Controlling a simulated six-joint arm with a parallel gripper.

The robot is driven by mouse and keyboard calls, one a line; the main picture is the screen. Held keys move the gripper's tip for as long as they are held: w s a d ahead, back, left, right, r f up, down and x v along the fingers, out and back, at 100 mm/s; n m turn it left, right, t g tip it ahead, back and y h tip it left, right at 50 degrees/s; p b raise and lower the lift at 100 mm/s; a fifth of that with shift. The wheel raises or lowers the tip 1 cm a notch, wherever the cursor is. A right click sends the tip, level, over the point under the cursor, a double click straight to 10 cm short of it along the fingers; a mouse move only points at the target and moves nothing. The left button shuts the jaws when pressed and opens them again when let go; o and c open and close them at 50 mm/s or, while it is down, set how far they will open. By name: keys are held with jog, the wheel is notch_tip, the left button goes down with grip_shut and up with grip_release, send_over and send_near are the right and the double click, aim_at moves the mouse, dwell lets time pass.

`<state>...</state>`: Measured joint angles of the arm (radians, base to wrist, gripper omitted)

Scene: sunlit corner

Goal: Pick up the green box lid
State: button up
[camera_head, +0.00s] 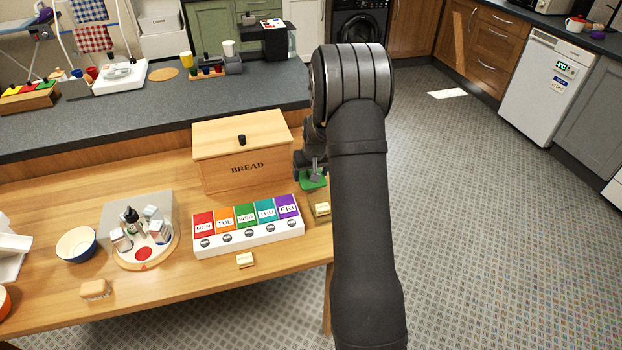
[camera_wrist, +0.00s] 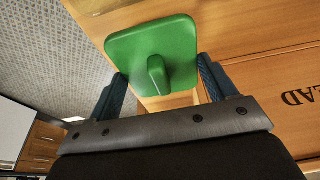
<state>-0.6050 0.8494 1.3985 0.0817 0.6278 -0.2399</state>
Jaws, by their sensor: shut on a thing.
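The green box lid (camera_wrist: 180,38) is a rounded square plate with a green knob in its middle, large in the wrist view. My gripper (camera_wrist: 160,68) is shut on it, with one dark finger at each side. In the head view the lid (camera_head: 314,183) shows as a small green patch under my gripper (camera_head: 313,168), to the right of the bread box near the table's right edge. My arm hides part of it. I cannot tell how high the lid is above the table.
The wooden bread box (camera_head: 243,155) stands close on the left. A weekday pill organizer (camera_head: 248,236) with coloured lids lies in front of it. Small yellowish blocks (camera_head: 322,209) lie nearby. Open floor lies right.

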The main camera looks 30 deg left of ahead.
jog(key=d+r, duration=0.8)
jog(key=d, duration=0.3)
jog(key=s+a, duration=0.2)
jog(key=s, duration=0.7)
jog(key=shift+s+d+x, duration=0.1)
jog(key=shift+d+x, duration=0.05)
jog(key=shift+x, duration=0.8)
jog(key=shift+s+d+x, duration=0.1)
jog(key=shift+x, duration=0.8)
jog(key=shift+s+d+x, duration=0.15)
jog(key=shift+x, duration=0.8)
jog(key=shift+f, duration=0.7)
jog(key=o, duration=1)
notch_tip(320, 180, up, 8)
jog(key=shift+f, duration=3.75)
